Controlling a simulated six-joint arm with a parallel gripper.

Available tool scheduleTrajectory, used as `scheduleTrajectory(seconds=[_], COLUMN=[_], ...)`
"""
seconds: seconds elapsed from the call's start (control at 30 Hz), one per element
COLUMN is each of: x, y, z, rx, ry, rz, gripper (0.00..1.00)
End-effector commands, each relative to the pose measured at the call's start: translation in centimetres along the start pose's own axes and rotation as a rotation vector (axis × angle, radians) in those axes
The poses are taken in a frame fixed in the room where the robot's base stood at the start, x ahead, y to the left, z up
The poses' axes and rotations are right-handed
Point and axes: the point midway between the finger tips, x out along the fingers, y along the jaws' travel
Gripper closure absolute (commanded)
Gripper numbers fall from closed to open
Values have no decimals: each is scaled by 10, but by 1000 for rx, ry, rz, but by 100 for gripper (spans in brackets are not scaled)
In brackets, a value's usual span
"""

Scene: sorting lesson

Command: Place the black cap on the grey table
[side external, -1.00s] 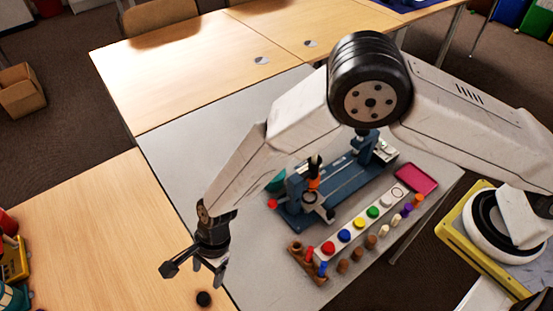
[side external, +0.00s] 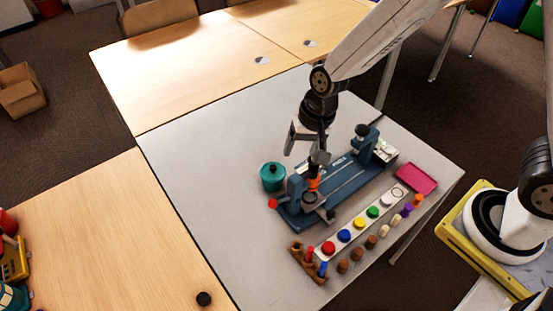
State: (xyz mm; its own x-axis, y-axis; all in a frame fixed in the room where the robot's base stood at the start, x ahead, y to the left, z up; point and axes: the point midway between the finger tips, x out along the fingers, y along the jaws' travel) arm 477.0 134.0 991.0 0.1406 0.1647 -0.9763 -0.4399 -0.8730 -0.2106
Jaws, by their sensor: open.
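The black cap (side external: 204,298) lies on the light wooden table (side external: 110,235) at the bottom left, close to the edge where that table meets the grey table (side external: 205,155). My gripper (side external: 305,158) is open, well away from the cap, over the middle of the grey table. It points down above the left part of a blue fixture (side external: 345,182). One finger overlaps the dark top of an orange-and-black piece (side external: 314,183) in the picture; I cannot tell whether they touch.
A teal pot (side external: 272,177) stands left of the fixture. A white strip with coloured buttons (side external: 345,235), a row of small pegs (side external: 370,242), a brown holder (side external: 308,262) and a pink tray (side external: 416,178) are at the front right. The grey table's left side is bare.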

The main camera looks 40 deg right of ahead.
Motion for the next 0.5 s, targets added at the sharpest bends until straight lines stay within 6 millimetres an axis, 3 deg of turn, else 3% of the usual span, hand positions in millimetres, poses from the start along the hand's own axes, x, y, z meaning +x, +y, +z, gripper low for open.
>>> scheduleTrajectory(seconds=[0.3,0.5], x=[-53,-71], y=[93,133], z=[-3,7], rx=[-292,-436], ry=[94,121], rz=[73,122], gripper=[29,29])
